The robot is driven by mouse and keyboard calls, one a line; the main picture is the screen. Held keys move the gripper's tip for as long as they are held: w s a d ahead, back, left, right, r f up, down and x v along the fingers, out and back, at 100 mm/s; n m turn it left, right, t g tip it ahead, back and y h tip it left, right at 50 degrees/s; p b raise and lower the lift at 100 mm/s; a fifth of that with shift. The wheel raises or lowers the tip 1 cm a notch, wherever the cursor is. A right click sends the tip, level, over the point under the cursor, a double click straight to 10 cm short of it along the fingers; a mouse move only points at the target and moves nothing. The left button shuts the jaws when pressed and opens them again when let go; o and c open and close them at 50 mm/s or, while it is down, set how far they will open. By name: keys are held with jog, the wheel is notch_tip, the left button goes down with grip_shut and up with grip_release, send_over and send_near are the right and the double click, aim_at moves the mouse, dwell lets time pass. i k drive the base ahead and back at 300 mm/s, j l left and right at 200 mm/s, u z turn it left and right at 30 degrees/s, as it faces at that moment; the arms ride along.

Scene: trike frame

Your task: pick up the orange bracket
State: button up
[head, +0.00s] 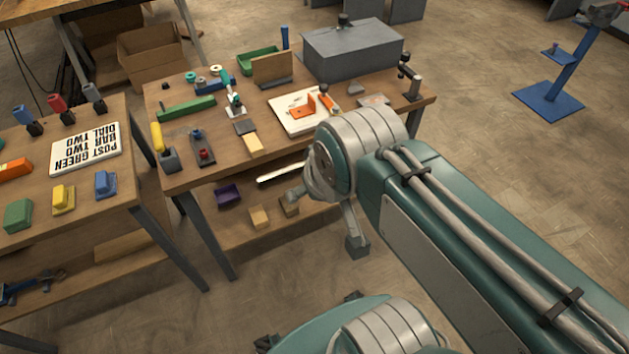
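The orange bracket (302,110) stands on a white board on the middle wooden table, towards the back right. It looks like an angled piece with an upright part. A second, longer orange piece (327,103) lies just right of it on or by the board. My teal and grey arm reaches in from the lower right, and its thick grey joint is in front of the table's right part. My gripper is mostly hidden behind this joint. Grey parts show below it, but I cannot tell if they are fingers or whether they are open. I see nothing held.
The middle table (290,160) also bears a grey box (352,48), a green bar (186,109), a small clamp-like black post (411,80) and several small parts. A left table (75,190) holds a lettered sign (85,148) and coloured blocks. Open floor lies to the right.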

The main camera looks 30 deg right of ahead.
aim_at(307, 109)
jog(key=i+l, duration=1.1)
